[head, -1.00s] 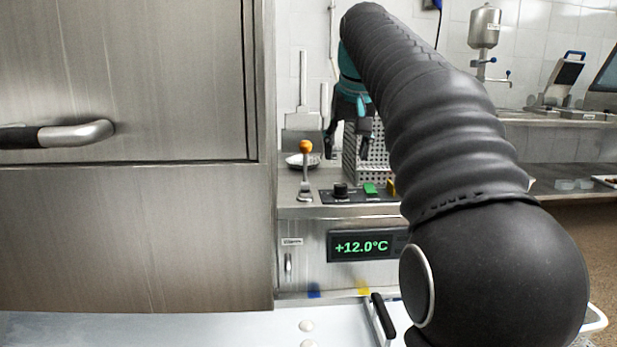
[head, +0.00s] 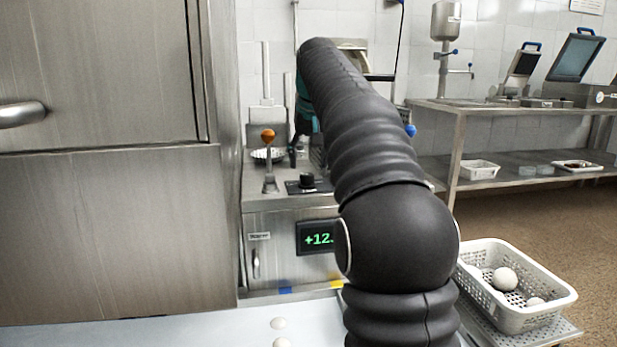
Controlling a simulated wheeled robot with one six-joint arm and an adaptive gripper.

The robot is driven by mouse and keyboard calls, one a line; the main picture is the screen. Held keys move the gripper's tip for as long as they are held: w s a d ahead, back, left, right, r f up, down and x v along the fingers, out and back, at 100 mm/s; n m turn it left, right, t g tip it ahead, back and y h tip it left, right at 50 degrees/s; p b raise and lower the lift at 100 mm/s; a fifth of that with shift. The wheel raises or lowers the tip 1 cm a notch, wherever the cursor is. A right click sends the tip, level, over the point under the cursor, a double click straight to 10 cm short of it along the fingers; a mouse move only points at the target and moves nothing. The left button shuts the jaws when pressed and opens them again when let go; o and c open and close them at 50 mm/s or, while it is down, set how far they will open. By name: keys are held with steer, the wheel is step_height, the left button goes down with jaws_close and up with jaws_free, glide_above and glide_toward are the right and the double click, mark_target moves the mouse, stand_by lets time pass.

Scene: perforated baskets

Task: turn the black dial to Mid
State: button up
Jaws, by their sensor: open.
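The black dial (head: 307,181) stands on a dark panel on top of the steel unit, just left of my arm. Its pointer and any Mid mark are too small to read. My gripper (head: 303,150), teal and dark, hangs above and behind the dial, apart from it as far as I can see. It is open, with nothing visible in it; my arm hides part of it.
An orange-knobbed lever (head: 268,137) stands left of the dial. A green display (head: 317,239) is partly hidden by my arm. A large steel cabinet (head: 110,230) fills the left. A perforated white basket (head: 515,318) with white balls sits at right.

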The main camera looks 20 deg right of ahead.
mark_target(307, 175)
steer(key=shift+b+x, duration=0.4)
steer(key=shift+x, duration=1.65)
jaws_close()
